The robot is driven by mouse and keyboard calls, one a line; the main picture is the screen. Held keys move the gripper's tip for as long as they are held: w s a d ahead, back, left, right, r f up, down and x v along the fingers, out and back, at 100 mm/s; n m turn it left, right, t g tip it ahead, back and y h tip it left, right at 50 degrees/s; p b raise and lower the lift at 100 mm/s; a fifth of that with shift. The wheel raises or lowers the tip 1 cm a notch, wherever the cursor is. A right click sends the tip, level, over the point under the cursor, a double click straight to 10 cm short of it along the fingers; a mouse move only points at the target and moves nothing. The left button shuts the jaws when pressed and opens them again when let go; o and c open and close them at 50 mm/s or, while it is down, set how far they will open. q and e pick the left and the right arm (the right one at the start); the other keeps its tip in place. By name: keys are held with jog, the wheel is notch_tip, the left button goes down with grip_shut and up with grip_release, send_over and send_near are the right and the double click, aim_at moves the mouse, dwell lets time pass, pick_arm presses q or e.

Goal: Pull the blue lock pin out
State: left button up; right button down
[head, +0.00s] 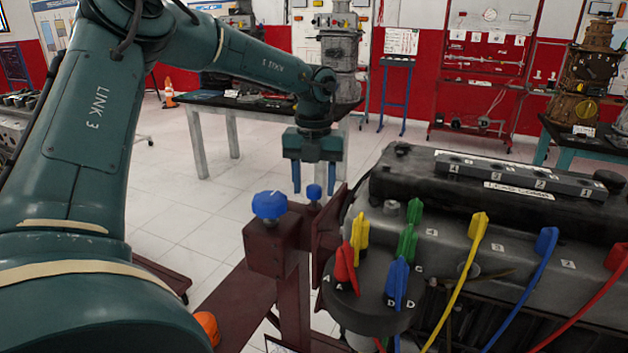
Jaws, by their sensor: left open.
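My left gripper (314,190) points down with its two blue fingers apart and nothing seen between them. A small blue knob (314,192) shows just below the gap between the fingertips, on the dark red engine stand (277,254). I cannot tell how far it is from the fingers. A larger blue knob (270,206) stands upright on a square red post of the same stand, left of and nearer than the gripper. I cannot tell which knob is the blue lock pin. My right gripper is not in view.
An engine (480,215) fills the right side, with a distributor cap (372,290) carrying red, yellow, green and blue plugs and leads near the stand. A black-topped table (225,101) with parts stands behind. An orange cone (168,90) is at the back left. Tiled floor is clear between.

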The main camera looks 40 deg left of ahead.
pick_arm(q)
grip_shut()
dwell(0.5)
